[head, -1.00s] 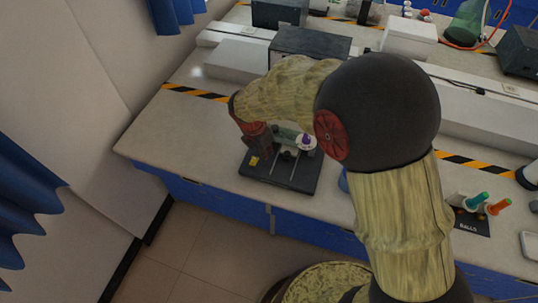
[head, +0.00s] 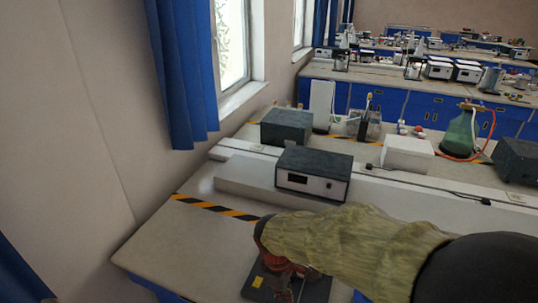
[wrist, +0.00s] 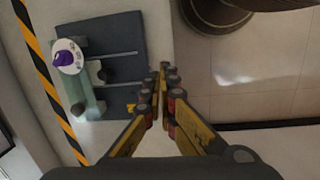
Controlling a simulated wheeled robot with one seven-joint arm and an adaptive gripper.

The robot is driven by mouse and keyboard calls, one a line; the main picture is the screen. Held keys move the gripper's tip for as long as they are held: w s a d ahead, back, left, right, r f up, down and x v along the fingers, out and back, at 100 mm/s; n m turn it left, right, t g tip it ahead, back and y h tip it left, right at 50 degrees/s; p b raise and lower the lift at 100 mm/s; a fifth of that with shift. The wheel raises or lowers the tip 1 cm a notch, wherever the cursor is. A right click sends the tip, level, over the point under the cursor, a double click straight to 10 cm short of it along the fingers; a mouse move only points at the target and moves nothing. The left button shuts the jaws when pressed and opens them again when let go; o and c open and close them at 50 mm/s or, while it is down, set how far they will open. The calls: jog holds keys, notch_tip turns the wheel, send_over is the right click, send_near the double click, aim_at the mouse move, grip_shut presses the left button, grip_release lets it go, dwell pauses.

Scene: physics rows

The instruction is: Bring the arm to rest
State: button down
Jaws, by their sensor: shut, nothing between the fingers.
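My gripper (wrist: 163,78) is shut and empty in the wrist view, its two yellow-and-black fingers meeting above the bench's edge. In the head view my arm reaches in from the lower right, and the gripper end shows only in part at the bottom, over a dark apparatus base (head: 262,283). In the wrist view that dark base (wrist: 124,42) lies to the left of the fingers. It carries metal rods, a pale green part (wrist: 92,92) and a white disc with a purple knob (wrist: 66,57). I cannot tell the gap between the fingertips and the bench.
A grey-black instrument box (head: 313,174) stands on the bench behind my arm, with a second dark box (head: 287,126) and a white box (head: 407,153) farther back. A green bottle (head: 459,134) is at the right. Tile floor (wrist: 265,65) lies beyond the bench edge.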

jog(key=s+d+r+m+t, duration=0.2)
jog(key=s+d+r+m, duration=0.4)
jog(key=r, duration=0.3)
jog(key=s+d+r+m+t+y, duration=0.1)
jog(key=s+d+r+m+t, duration=0.2)
jog(key=s+d+r+m, duration=0.4)
notch_tip(320, 180, up, 3)
jog(key=shift+d+f+y, duration=0.15)
jog(key=shift+d+y, duration=0.15)
jog(key=shift+d, duration=0.4)
